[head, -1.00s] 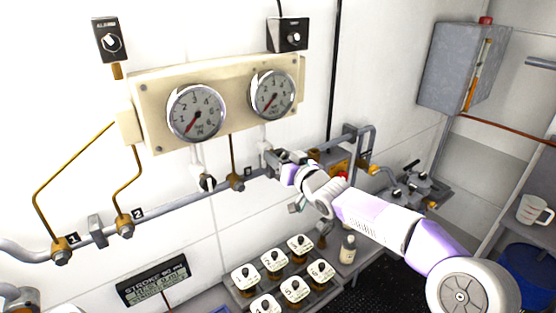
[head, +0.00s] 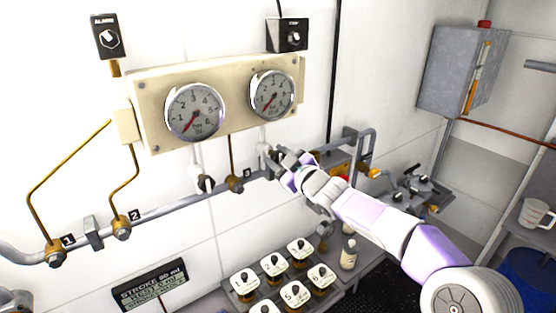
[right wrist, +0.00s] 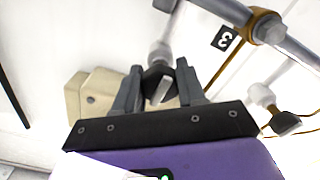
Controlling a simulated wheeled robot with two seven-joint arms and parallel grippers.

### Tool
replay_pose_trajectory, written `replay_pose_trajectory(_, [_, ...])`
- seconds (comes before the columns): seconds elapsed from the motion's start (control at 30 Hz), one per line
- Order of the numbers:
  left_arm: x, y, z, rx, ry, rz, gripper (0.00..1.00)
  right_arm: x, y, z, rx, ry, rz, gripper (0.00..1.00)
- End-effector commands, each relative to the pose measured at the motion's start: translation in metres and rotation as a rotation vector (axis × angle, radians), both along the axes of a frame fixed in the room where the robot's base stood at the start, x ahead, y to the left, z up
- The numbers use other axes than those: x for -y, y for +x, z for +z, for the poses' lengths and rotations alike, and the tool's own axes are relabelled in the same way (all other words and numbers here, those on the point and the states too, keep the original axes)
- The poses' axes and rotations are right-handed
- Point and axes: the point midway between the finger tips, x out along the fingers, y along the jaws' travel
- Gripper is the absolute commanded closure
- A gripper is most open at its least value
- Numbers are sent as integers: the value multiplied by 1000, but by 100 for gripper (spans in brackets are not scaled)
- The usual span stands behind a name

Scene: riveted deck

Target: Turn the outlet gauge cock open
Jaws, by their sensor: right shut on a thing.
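The right-hand gauge (head: 272,94), a white round dial, is on the cream panel (head: 152,132), and a cock hangs on a short pale stem (head: 263,148) below it. My right gripper (head: 275,158) is at this cock and partly hides it. In the right wrist view, its two grey fingers (right wrist: 159,72) are shut on the cock's black handle (right wrist: 158,84). The left-hand gauge (head: 195,112) has its own cock with a black handle (head: 206,184), which nothing touches. That handle also shows in the right wrist view (right wrist: 285,123). My left gripper is not in view.
A grey pipe (head: 178,206) with brass fittings runs along the wall close below the cocks. A grey wall box (head: 450,72) is at the right.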

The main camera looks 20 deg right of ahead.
Motion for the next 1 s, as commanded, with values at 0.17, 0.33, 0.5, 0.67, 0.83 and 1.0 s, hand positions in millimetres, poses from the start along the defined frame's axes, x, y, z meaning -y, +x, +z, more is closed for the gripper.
replay_pose_trajectory(0.17, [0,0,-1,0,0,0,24,0,0,-2,9,-33,-1,91])
replay_pose_trajectory(0.33, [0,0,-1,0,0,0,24,0,0,-2,12,-41,-1,91])
replay_pose_trajectory(0.5, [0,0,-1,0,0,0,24,0,0,-2,12,-43,0,91])
replay_pose_trajectory(0.67, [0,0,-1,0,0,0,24,0,0,-2,11,-42,0,54])
replay_pose_trajectory(0.83, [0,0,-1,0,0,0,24,0,0,-1,12,-40,0,35])
replay_pose_trajectory(1.0, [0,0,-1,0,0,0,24,0,0,-1,14,-40,-1,35])
